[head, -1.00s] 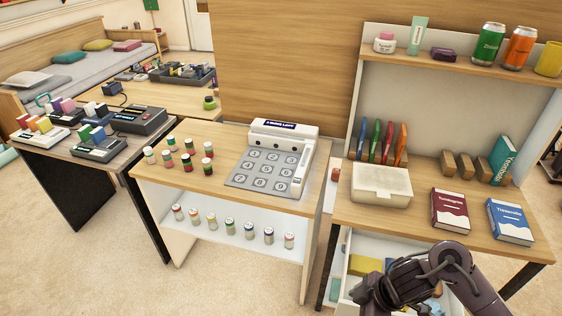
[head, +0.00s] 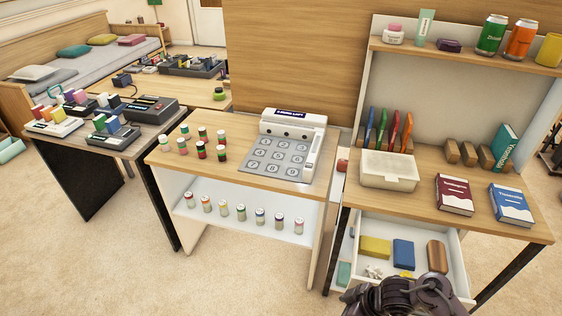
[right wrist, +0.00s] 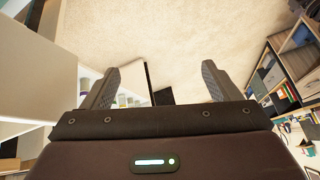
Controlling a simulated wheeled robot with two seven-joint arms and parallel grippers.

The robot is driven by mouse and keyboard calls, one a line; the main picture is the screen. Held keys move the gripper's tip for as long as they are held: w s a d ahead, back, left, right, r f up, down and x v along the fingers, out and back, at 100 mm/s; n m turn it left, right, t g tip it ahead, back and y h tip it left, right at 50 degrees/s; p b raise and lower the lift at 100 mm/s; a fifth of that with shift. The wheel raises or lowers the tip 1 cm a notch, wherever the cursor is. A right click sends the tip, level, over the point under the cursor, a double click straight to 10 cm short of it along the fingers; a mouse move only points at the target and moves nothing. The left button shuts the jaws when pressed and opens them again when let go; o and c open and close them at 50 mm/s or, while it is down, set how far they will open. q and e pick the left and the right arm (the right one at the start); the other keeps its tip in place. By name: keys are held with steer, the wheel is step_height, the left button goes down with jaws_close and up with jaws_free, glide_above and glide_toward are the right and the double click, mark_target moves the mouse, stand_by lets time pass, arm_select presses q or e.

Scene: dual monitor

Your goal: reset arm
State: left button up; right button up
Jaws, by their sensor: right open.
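My right gripper (right wrist: 160,72) is open in the right wrist view, its two fingers wide apart with nothing between them. Carpet and furniture show beyond the fingers. In the head view, part of my dark right arm (head: 405,296) shows at the bottom edge, in front of the open drawer; its fingers cannot be made out there. My left gripper is not in view.
An open white drawer (head: 386,281) holds a yellow block, a blue block and a brown piece under the right desk (head: 415,212). A white box (head: 389,171) and two books lie on that desk. A keypad device (head: 281,152) stands on the middle table. Carpet is free in front.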

steer(key=s+d+f+m+t+h, duration=0.1)
steer(key=s+f+m, duration=0.2)
steer(key=f, duration=0.6)
steer(key=s+d+f+m, duration=0.2)
steer(key=s+f+m, duration=0.15)
steer(key=f, duration=0.55)
steer(key=s+d+f+h, duration=0.1)
steer(key=s+f, duration=0.3)
steer(key=s, duration=0.4)
steer(key=s+d+f+m+g+h, duration=0.1)
steer(key=s+f, duration=0.3)
steer(key=s, duration=0.4)
steer(key=s+d+f+g+h, duration=0.1)
steer(key=s+d+f+h, duration=0.1)
steer(key=s+f, duration=0.3)
steer(key=s+h, duration=0.1)
steer(key=s, duration=0.2)
steer(key=shift+s+d+m, duration=0.35)
steer(key=shift+s+d, duration=0.05)
steer(key=shift+o, duration=0.5)
steer(key=shift+w+f, duration=0.1)
steer(key=shift+w, duration=0.05)
